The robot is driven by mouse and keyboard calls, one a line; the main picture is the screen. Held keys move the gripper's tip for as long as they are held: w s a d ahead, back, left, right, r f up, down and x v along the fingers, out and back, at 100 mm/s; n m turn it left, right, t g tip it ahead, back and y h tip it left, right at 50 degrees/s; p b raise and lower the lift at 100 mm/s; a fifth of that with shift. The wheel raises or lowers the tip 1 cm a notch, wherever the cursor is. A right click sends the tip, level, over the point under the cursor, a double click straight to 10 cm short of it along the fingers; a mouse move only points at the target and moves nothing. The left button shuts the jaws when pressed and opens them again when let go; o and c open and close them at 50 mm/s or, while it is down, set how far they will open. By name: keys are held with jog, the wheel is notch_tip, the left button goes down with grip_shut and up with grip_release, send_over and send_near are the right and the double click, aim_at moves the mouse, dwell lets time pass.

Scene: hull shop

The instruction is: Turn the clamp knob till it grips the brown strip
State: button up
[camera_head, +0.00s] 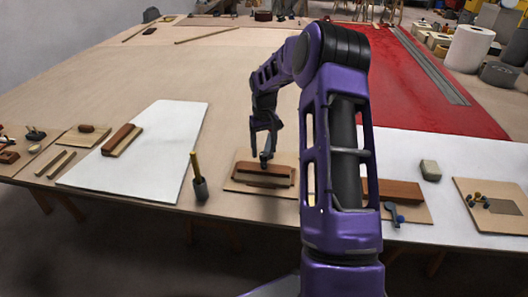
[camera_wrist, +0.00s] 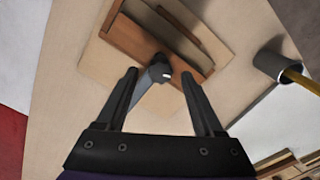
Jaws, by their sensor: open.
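The brown strip (camera_head: 264,168) lies with a pale strip on a small wooden board (camera_head: 233,184) near the front edge of the bench. In the wrist view the brown strip (camera_wrist: 139,40) crosses the board behind the fingers. A dark grey clamp (camera_wrist: 146,86) with a rounded grey head stands at the strip's near side, in the gap between my fingertips. My gripper (camera_head: 265,150) is open and points down over the board; in the wrist view its two fingers (camera_wrist: 159,76) stand either side of the clamp. Whether they touch it, and how the clamp meets the strip, I cannot tell.
A grey cup (camera_head: 200,189) holding a yellow stick stands left of the board. A white sheet (camera_head: 160,150) lies further left. Right of my arm are another brown block (camera_head: 395,190) and a blue-knobbed clamp (camera_head: 393,214). The bench behind is largely clear.

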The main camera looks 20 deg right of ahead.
jog(key=shift+f, duration=0.7)
grip_shut()
